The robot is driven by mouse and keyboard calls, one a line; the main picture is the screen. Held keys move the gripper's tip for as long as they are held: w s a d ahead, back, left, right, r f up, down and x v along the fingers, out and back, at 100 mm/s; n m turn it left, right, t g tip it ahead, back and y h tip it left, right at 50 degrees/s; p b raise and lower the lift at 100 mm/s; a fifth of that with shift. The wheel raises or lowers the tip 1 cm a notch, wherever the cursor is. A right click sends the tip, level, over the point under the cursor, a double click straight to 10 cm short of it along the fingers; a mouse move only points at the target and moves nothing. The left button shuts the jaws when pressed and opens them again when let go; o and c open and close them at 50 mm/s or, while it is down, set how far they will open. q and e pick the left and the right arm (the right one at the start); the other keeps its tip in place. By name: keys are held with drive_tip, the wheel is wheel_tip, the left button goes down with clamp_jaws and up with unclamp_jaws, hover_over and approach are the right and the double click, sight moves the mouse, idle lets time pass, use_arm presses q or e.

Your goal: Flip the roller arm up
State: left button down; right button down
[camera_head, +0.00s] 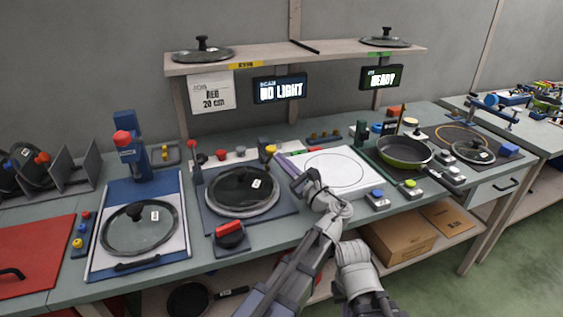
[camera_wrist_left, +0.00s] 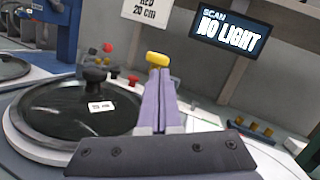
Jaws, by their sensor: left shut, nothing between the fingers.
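The likely roller arm is a short dark piece with a yellow end (camera_head: 268,151), at the back between the round lidded pan station and the white plate. Its yellow end (camera_wrist_left: 157,60) also shows in the left wrist view, just beyond my fingertips; whether they touch it I cannot tell. My left gripper (camera_head: 299,178) is over the left edge of the white plate. Its two fingers (camera_wrist_left: 160,105) are together with nothing between them. The arm's lower part is hidden behind the fingers in the wrist view. My right gripper is out of view.
A glass-lidded pan (camera_head: 243,190) sits left of my left gripper, with a red-handled control (camera_head: 229,233) in front. The white plate (camera_head: 345,170) is bare. A green pan (camera_head: 404,152) stands to the right. A shelf (camera_head: 300,53) and a NO LIGHT sign (camera_head: 280,89) are behind.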

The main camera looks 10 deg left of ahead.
use_arm(q)
drive_tip(key=shift+r, duration=0.1)
drive_tip(key=w+a+r+m+g+h+p, duration=0.1)
drive_tip(key=w+a+r+g+h+p, duration=0.45)
drive_tip(key=p, duration=1.05)
drive_tip(key=w+a+r+m+g+h+p, duration=0.15)
drive_tip(key=w+r+p, duration=0.25)
drive_tip(key=r+p, duration=0.85)
drive_tip(key=w+a+f+g+h+p, duration=0.2)
drive_tip(key=w+a+p, duration=0.2)
drive_tip(key=w+p, duration=0.2)
drive_tip(key=m+p, duration=0.1)
drive_tip(key=p, duration=0.1)
drive_tip(key=shift+w+f+p, duration=0.35)
drive_tip(key=shift+f+p, duration=0.05)
drive_tip(key=shift+r, duration=0.1)
drive_tip(key=p+v, duration=0.8)
drive_tip(key=v, duration=0.2)
drive_tip(key=shift+w+a+r+p, duration=0.2)
drive_tip(key=shift+w+r+p, duration=0.1)
drive_tip(key=shift+w+p, duration=0.05)
